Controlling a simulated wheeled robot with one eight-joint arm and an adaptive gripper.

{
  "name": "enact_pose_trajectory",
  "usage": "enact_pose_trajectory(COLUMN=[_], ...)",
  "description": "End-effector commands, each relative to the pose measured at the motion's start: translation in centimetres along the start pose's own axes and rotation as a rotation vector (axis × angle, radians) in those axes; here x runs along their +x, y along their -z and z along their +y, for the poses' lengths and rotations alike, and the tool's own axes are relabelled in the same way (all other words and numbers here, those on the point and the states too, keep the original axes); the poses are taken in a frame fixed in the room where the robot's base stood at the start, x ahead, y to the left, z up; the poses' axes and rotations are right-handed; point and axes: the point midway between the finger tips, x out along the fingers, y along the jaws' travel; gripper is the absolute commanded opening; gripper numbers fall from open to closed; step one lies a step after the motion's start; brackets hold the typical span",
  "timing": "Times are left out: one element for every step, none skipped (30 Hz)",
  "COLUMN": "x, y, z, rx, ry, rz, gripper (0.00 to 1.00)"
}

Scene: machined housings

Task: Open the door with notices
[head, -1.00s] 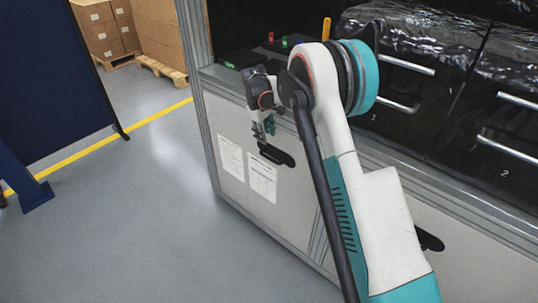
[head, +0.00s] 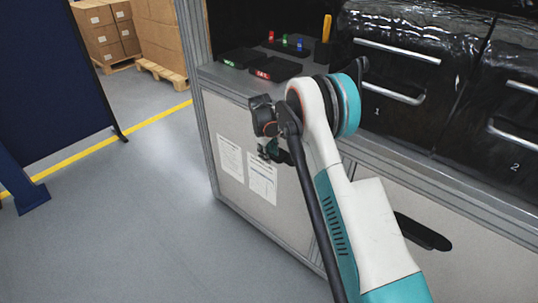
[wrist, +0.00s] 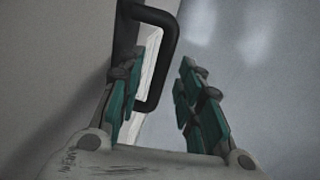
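The door with notices (head: 232,118) is a light grey panel at the left of the cabinet, and it looks shut. Two white notices, one on the left (head: 230,157) and one on the right (head: 262,178), are on it. Its black handle (head: 285,157) is mostly hidden behind my gripper (head: 268,150) in the head view. In the wrist view the handle (wrist: 172,40) is a black loop. My gripper (wrist: 163,75) is open, with teal-padded fingers. The handle's outer bar appears between the fingertips, nearer the left finger; contact cannot be told.
Another door with a black handle (head: 423,232) is at the right, partly behind my arm. Black drawers (head: 400,75) with silver handles stand above. Small dark boxes (head: 272,68) lie on the counter. Open grey floor (head: 130,220) is at the left.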

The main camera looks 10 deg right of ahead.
Motion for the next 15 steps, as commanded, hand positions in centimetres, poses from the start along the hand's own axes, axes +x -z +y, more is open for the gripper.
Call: enact_pose_trajectory(x=[0.00,-0.01,-0.02,-0.02,-0.02,-0.02,-0.02,-0.02,-0.03,-0.03,-0.03,-0.03,-0.03,-0.03,-0.03], y=[-0.01,-0.01,-0.01,-0.01,-0.01,-0.01,-0.01,-0.01,-0.01,-0.01,-0.01,-0.01,0.00,-0.01,0.00], z=[0.01,0.01,0.01,0.01,0.02,0.02,0.02,0.01,0.01,0.01,0.01,0.01,0.01,0.01,0.00], rx=[0.000,0.000,0.000,0.000,0.000,0.000,0.000,0.000,0.000,0.000,0.000,0.000,0.000,0.000,0.000], ry=[0.000,0.000,0.000,0.000,0.000,0.000,0.000,0.000,0.000,0.000,0.000,0.000,0.000,0.000,0.000], rz=[0.000,0.000,0.000,0.000,0.000,0.000,0.000,0.000,0.000,0.000,0.000,0.000,0.000,0.000,0.000], gripper=[0.33,0.33,0.33,0.33,0.33,0.26,0.19,0.13,0.04,0.00,0.00,0.00,0.00,0.00,0.00])
